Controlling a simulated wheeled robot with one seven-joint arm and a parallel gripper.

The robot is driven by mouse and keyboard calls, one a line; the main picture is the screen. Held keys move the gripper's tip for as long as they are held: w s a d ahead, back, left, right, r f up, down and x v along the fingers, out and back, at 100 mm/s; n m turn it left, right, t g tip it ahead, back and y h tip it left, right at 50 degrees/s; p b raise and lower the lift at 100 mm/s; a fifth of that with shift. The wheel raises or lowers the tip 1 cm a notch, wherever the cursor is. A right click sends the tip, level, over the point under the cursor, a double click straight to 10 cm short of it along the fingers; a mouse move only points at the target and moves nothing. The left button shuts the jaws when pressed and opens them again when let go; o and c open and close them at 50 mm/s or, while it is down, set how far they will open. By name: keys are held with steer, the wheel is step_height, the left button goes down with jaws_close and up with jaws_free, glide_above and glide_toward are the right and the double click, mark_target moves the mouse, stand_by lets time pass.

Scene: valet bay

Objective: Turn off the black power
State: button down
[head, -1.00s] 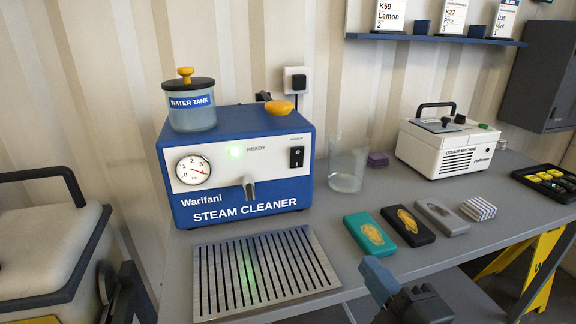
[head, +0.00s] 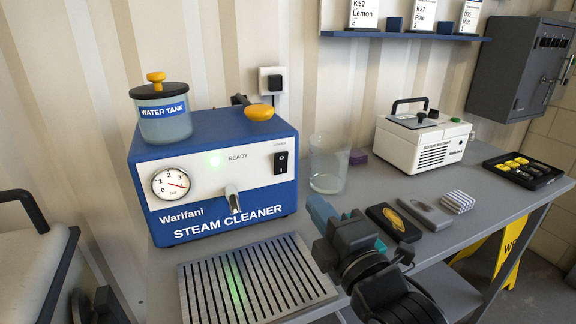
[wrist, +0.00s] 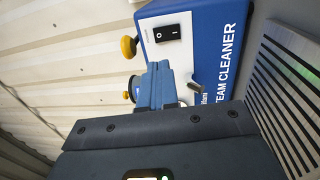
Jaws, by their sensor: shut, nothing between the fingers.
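The blue and white steam cleaner (head: 215,165) stands on the grey bench, its green READY light lit. Its black power switch (head: 281,162), marked 0 and 1, is at the right of the white front panel. The switch also shows in the wrist view (wrist: 167,33), where the cleaner appears turned on its side. My gripper (head: 318,208) is shut and empty, in front of the cleaner's right end, below and right of the switch, apart from it. In the wrist view the blue fingers (wrist: 158,80) are together, pointing toward the panel.
A slotted drip tray (head: 258,282) lies before the cleaner, and a metal spout (head: 232,198) juts from its front. A clear beaker (head: 328,165) stands close right of it. Bars (head: 431,213) and a white machine (head: 421,142) sit farther right.

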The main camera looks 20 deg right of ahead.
mark_target(282, 158)
steer(key=w+p, duration=0.1)
steer(key=w, duration=0.3)
steer(key=w+r, duration=0.1)
steer(key=w, duration=0.3)
steer(key=w+p, duration=0.1)
steer(key=w, duration=0.3)
steer(key=shift+w+r+p, duration=0.3)
steer(key=shift+w, duration=0.05)
steer(key=shift+w, duration=0.15)
